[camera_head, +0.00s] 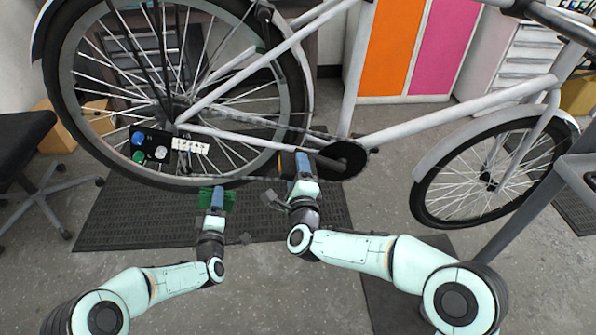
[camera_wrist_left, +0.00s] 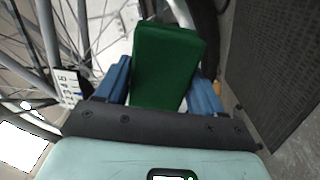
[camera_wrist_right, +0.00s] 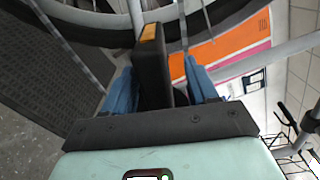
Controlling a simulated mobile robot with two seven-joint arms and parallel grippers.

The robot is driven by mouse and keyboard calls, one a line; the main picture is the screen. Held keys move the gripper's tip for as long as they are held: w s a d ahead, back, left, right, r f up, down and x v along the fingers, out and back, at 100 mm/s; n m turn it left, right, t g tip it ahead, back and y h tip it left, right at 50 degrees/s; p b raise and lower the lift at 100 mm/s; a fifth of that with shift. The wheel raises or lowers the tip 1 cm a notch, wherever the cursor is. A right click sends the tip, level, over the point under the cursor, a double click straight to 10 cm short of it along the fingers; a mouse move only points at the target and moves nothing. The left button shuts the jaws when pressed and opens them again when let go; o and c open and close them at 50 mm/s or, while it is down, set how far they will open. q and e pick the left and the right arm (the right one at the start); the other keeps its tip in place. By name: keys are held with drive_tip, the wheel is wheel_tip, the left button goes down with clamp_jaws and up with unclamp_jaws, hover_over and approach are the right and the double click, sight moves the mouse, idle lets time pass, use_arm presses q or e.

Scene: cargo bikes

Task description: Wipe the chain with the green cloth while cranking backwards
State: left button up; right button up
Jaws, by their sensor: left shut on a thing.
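The bike chain (camera_head: 262,179) runs from the rear wheel's hub to the dark chainring (camera_head: 342,160). My left gripper (camera_head: 216,198) is shut on the green cloth (camera_head: 230,201), below the chain's lower run and apart from it. In the left wrist view the cloth (camera_wrist_left: 168,66) stands up between the blue fingers. My right gripper (camera_head: 303,165) is just left of the chainring. In the right wrist view a black pedal (camera_wrist_right: 153,72) with an orange end lies between its fingers, with a gap showing beside it, so the gripper looks open around the pedal.
The rear wheel (camera_head: 75,95) and front wheel (camera_head: 490,180) flank the frame. A dark mat (camera_head: 130,215) lies below. A black stool (camera_head: 25,135) is at left, cabinets (camera_head: 395,50) behind.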

drive_tip(key=shift+s, duration=0.1)
